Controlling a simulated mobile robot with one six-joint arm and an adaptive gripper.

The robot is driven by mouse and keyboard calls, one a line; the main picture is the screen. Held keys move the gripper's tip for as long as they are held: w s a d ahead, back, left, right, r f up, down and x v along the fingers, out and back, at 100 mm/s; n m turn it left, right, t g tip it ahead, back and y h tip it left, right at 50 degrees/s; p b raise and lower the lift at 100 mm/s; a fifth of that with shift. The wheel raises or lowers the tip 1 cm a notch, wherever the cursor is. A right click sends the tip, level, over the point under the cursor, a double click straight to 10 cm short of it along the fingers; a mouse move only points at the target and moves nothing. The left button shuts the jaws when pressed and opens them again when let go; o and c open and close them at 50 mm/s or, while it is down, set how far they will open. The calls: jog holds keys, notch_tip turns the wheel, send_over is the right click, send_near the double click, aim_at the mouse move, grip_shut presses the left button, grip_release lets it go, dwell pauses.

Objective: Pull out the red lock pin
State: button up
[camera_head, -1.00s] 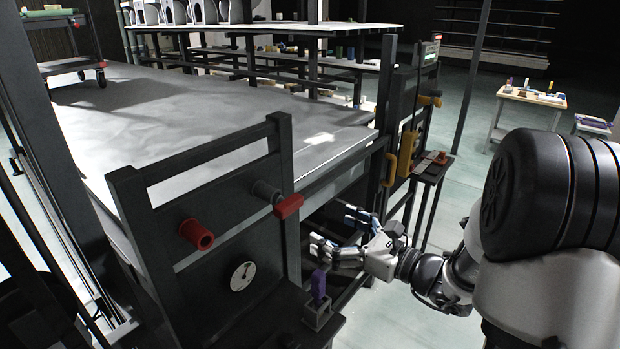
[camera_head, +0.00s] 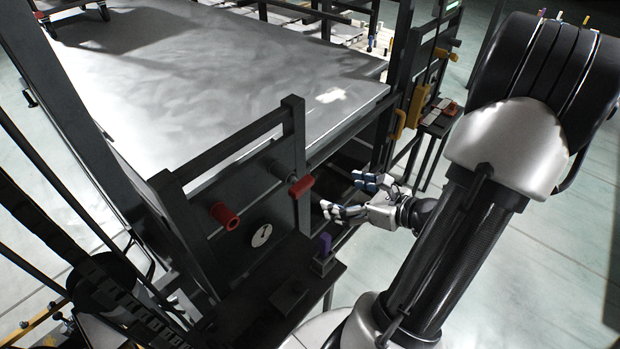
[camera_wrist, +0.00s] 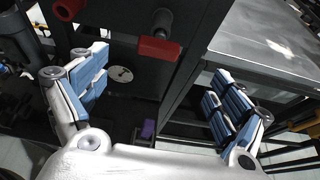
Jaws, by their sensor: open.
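Two red parts stick out from a dark upright panel (camera_head: 262,205). One is a round red knob with a hollow end (camera_head: 225,216), on the left. The other is a red bar-shaped handle (camera_head: 302,186) on a grey shaft, near the panel's right post. In the wrist view the red handle (camera_wrist: 159,49) is near the top middle, and the red knob (camera_wrist: 68,9) is cut by the top left edge. I cannot tell for sure which is the lock pin. My gripper (camera_head: 350,196) is open and empty, right of the handle and apart from it; its fingers (camera_wrist: 155,82) spread wide.
A round dial (camera_head: 261,235) sits below the red parts. A purple piece stands in a small holder (camera_head: 325,262) on a ledge below my gripper. A large pale deck (camera_head: 230,80) lies behind the panel. A yellow handle (camera_head: 416,104) is on a post at right. Open floor lies right.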

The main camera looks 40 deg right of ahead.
aim_at(303, 183)
jog(key=x, duration=1.6)
jog(key=shift+w, duration=0.2)
jog(key=shift+c, duration=0.4)
jog(key=c, duration=1.8)
jog(key=shift+s+d, duration=0.1)
jog(key=shift+s, duration=0.25)
jog(key=shift+s+d+b, duration=0.15)
jog(key=shift+s+b, duration=0.15)
jog(key=shift+s, duration=1.35)
jog(key=shift+s+d+b, duration=0.1)
jog(key=shift+s+b, duration=0.15)
jog(key=shift+s, duration=1.4)
jog(key=shift+s+d, duration=0.2)
jog(key=shift+s, duration=2.9)
